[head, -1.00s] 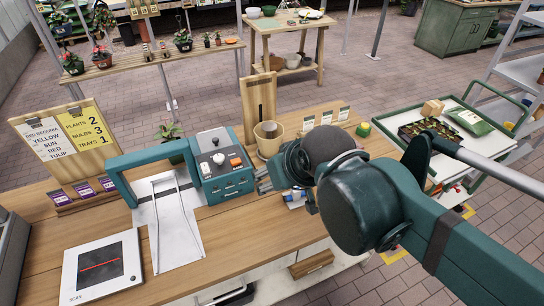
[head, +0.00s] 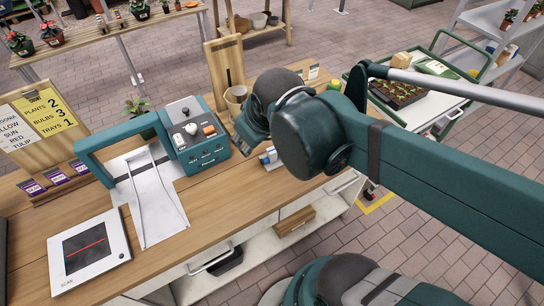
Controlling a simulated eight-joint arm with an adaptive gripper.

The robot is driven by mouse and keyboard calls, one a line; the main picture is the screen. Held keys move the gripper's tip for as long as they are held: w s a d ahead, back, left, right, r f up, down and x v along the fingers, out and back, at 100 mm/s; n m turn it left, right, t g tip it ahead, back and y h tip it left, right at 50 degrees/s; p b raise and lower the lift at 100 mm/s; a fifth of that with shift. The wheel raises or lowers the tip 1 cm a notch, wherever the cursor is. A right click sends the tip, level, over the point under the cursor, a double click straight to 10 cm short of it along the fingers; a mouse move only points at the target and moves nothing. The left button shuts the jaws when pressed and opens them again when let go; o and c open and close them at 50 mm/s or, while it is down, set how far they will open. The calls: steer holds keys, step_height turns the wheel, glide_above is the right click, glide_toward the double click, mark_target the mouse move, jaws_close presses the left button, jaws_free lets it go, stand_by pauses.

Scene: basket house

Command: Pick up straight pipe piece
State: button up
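I cannot make out a straight pipe piece for certain in the head view. My gripper (head: 243,146) is at the end of my green arm, over the wooden counter (head: 195,236) just right of the green control box. It points down and left, and its fingers are small and partly hidden by the wrist, so I cannot tell whether they are open or shut. A small blue and white object (head: 269,158) lies on the counter just right of the gripper; its shape is unclear.
The green control box (head: 197,134) with knobs stands close left of the gripper. A beige pot (head: 236,98) is behind it. A green frame with a metal chute (head: 155,203) and a scan pad (head: 88,251) are left. A cart (head: 422,112) stands right. The front counter is clear.

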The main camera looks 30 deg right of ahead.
step_height(320, 180, down, 2)
steer(key=w+d+f+n+g+h+p, duration=0.1)
steer(key=w+d+n+g+p, duration=0.1)
steer(key=w+n, duration=0.15)
steer(key=n+g+h+p, duration=0.3)
steer(key=n+g, duration=0.1)
steer(key=n, duration=0.7)
glide_toward(272, 150)
step_height(272, 150, down, 2)
steer(key=shift+s+d+f, duration=0.1)
steer(key=shift+d+f, duration=0.1)
steer(key=shift+d, duration=0.3)
steer(key=shift+x, duration=1.3)
steer(key=shift+f, duration=0.15)
steer(key=shift+b+x, duration=0.3)
steer(key=shift+x, duration=2.15)
